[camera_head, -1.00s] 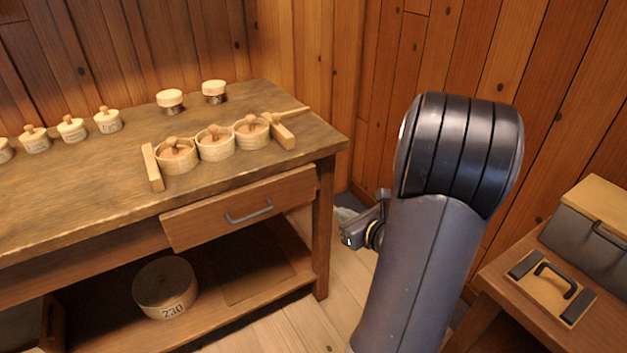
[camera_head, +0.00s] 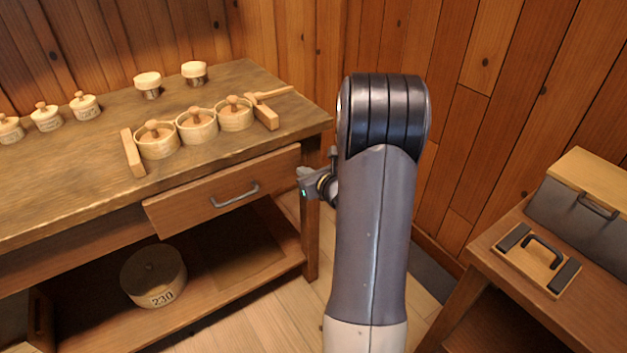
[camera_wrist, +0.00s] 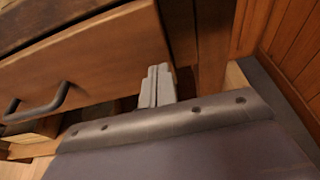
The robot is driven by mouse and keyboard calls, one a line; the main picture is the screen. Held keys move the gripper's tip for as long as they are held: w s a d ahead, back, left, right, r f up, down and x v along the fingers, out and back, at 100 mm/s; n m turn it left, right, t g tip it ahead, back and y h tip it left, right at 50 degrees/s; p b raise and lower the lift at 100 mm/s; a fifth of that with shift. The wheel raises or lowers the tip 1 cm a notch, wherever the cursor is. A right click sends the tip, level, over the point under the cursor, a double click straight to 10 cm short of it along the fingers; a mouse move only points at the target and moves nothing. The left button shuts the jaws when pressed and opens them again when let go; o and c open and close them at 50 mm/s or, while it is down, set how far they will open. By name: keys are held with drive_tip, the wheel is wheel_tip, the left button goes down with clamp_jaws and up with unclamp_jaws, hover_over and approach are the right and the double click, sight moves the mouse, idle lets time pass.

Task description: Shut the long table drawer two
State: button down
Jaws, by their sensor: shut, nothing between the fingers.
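The long table (camera_head: 60,195) stands at the left, with a wooden drawer (camera_head: 176,210) under its right end. The drawer front stands out a little from the table frame, so it is partly open. Its dark bar handle (camera_head: 235,196) is on the front face. My gripper (camera_head: 303,182) is just right of the drawer's right end in the head view, partly hidden by my arm. In the wrist view my gripper (camera_wrist: 158,82) is shut and empty, close to the drawer front's right end (camera_wrist: 125,50). I cannot tell whether it touches. The handle (camera_wrist: 40,105) is at the left there.
Several lidded pots and a wooden rack with three round boxes (camera_head: 196,126) stand on the tabletop. A round tub marked 230 (camera_head: 153,277) sits on the lower shelf. A side table (camera_head: 500,262) with a grey case (camera_head: 575,208) stands at the right.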

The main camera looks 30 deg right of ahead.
sight(297, 165)
drive_tip(key=shift+w, duration=0.3)
drive_tip(key=w+b, duration=0.1)
drive_tip(key=w, duration=0.3)
drive_tip(key=shift+f, duration=0.1)
drive_tip(key=shift+w+r, duration=0.3)
drive_tip(key=shift+w, duration=0.05)
